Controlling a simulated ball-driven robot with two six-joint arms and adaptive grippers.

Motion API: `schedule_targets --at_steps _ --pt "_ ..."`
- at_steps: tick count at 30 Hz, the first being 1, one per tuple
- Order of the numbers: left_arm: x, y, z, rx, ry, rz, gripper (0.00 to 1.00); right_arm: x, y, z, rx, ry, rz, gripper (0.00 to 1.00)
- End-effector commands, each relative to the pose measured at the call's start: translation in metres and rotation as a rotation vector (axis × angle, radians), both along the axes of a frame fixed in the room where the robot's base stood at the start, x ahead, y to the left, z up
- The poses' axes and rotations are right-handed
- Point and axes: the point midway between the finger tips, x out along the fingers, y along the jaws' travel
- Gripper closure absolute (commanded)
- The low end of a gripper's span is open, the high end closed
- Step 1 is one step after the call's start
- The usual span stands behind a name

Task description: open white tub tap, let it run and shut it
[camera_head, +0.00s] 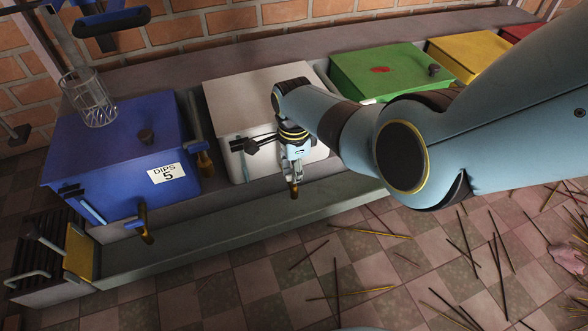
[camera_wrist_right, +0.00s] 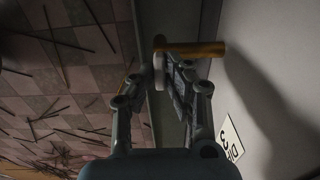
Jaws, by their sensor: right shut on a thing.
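The white tub (camera_head: 245,95) stands in the row of tubs, between the blue tub and the green tub. My right gripper (camera_head: 293,188) points down at the white tub's front, low on its right side. In the right wrist view, the fingers (camera_wrist_right: 168,78) are closed about the white tub's brass-coloured tap (camera_wrist_right: 200,49), whose bar sticks out sideways past the fingertips. The white wall with a label (camera_wrist_right: 232,138) reading "DIPS 3" is beside the fingers. In the head view the gripper mostly hides this tap. I cannot see whether liquid runs. My left gripper does not show.
The blue tub (camera_head: 100,140) with a tap (camera_head: 145,222) stands to the left. The green tub (camera_head: 385,65) and yellow tub (camera_head: 478,52) stand to the right. A grey trough (camera_head: 220,235) runs along the front. Thin sticks litter the tiled floor (camera_head: 350,290).

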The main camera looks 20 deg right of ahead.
Motion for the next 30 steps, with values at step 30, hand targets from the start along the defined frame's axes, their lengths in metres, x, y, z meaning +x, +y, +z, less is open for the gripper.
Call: schedule_targets --at_steps 30 --pt "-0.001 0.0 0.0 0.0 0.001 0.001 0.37 0.0 0.0 0.012 0.0 -0.002 -0.004 0.65"
